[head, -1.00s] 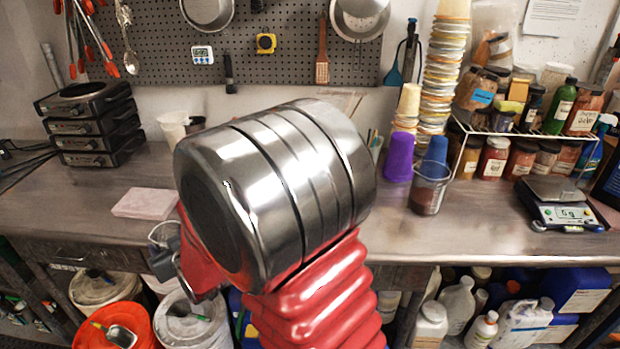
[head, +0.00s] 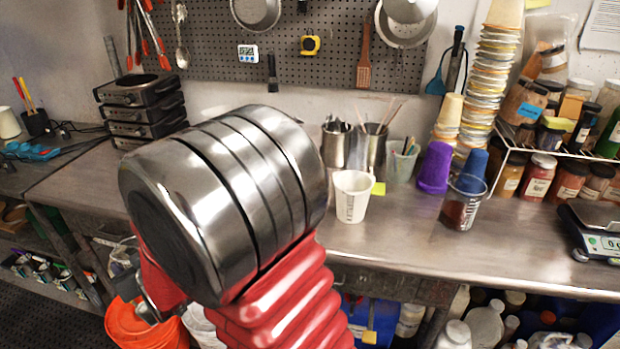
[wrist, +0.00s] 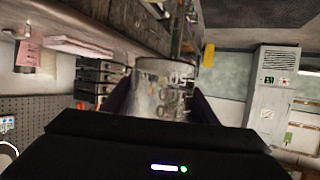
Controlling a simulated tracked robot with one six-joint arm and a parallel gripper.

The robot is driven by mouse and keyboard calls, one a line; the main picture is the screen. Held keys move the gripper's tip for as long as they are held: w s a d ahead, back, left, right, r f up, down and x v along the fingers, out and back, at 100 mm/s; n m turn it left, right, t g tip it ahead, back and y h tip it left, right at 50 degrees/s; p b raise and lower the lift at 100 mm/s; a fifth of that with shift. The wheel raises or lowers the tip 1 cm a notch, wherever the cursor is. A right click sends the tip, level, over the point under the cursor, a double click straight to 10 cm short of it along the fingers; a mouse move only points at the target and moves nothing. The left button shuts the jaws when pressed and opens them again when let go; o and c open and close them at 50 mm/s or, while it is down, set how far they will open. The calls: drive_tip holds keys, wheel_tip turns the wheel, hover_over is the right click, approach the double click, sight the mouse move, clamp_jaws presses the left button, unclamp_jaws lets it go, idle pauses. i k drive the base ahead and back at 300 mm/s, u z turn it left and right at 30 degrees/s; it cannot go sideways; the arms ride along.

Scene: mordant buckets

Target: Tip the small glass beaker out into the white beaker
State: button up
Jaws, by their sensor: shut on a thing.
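My gripper (wrist: 162,103) is shut on the small glass beaker (wrist: 163,82), which sits between the two dark fingers in the wrist view. The beaker is clear with printed marks; I cannot tell what is in it. In the head view, the beaker (head: 122,254) shows faintly at the left, beside my red and silver arm, low and in front of the bench edge. The white beaker (head: 352,196) stands upright on the bench right of my arm, well apart from the glass beaker. Its inside is mostly hidden.
Steel pots (head: 337,146) with tools stand behind the white beaker. A purple cup (head: 435,168) and a clear cup with dark contents (head: 463,203) stand to its right. A scale (head: 597,232) is at far right. The bench front between is clear.

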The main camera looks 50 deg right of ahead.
sight(351, 200)
drive_tip(key=u, duration=0.2)
drive_tip(key=k, duration=0.95)
drive_tip(key=z, duration=0.55)
drive_tip(key=i, duration=0.8)
